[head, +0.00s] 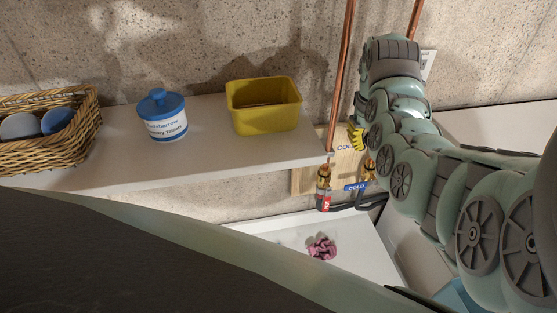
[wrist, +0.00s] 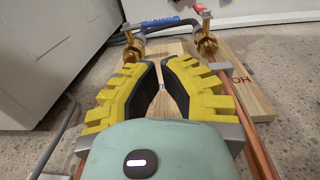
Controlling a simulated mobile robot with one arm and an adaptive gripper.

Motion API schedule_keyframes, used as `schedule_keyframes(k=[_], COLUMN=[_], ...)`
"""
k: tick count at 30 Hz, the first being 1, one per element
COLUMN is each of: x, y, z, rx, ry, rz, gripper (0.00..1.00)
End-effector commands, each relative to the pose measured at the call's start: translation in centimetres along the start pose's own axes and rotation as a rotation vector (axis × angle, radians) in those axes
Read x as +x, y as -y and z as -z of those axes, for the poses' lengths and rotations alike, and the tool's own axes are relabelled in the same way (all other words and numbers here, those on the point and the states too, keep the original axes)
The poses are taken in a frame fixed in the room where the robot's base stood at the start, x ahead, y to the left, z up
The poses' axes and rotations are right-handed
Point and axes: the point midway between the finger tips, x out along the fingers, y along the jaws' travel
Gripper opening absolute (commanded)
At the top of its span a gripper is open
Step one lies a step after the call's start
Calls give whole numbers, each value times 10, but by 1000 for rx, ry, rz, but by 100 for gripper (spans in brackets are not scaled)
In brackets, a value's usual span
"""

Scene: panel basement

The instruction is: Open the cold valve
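Copper pipes (head: 342,75) rise along the wall. A shelf (head: 215,163) holds a yellow bin (head: 264,119), a blue-lidded tub (head: 166,128) and a basket (head: 70,145). A pink cloth (head: 322,247) lies below.

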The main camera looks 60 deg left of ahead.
Motion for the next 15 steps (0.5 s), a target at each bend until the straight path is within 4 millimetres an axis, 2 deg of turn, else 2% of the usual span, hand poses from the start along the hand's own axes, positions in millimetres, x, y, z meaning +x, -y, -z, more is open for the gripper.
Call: schedule_keyframes(k=[1,10,11,15], x=[14,68,60,73], y=[3,2,1,1], z=[1,1,0,0], rx=[-6,-5,-4,-3], ry=[-1,-2,3,4], rz=[-1,-1,0,1], gripper=[0,0,0,0])
